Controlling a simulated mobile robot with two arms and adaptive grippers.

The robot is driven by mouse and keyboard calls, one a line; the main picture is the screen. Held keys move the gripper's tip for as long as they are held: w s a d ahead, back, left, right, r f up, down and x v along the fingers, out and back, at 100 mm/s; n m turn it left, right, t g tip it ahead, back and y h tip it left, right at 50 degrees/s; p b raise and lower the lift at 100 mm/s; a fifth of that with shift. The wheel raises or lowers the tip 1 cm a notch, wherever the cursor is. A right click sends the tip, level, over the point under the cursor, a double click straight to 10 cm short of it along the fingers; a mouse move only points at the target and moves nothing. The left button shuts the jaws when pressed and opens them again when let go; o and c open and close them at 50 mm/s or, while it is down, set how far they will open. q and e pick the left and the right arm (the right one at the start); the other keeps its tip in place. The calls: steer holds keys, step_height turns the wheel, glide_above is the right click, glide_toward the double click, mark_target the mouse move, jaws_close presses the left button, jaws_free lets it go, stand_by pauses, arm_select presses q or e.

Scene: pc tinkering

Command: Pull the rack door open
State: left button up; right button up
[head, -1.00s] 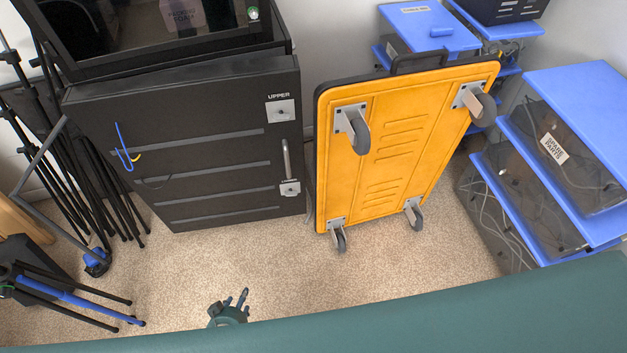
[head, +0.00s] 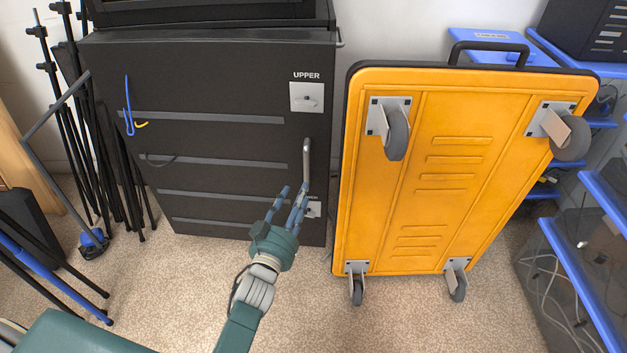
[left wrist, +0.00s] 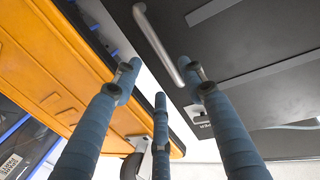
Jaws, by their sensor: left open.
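The rack door (head: 215,90) is the dark front panel of the black cabinet, with grey horizontal strips and a plate marked UPPER. It looks shut. Its silver vertical handle (head: 306,160) is near the right edge, above a lower lock plate partly hidden by my fingers. My left gripper (head: 289,198) is open and empty in front of the door, just below and left of the handle in the head view. In the left wrist view the handle (left wrist: 158,42) lies beyond the spread fingers, apart from them. My right gripper is not in view.
A yellow wheeled cart (head: 440,180) stands on end close to the right of the rack. Black tripods (head: 75,150) stand to the left. Blue shelves (head: 590,200) with cables are at the far right. Carpet (head: 190,270) is clear in front of the rack.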

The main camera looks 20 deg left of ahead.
mark_target(308, 172)
arm_select(q)
steer(key=w+b, duration=0.1)
steer(key=w, duration=0.6)
steer(key=shift+w+d+f+b, duration=0.1)
steer(key=shift+w+b, duration=0.2)
steer(key=shift+w, duration=0.65)
jaws_close()
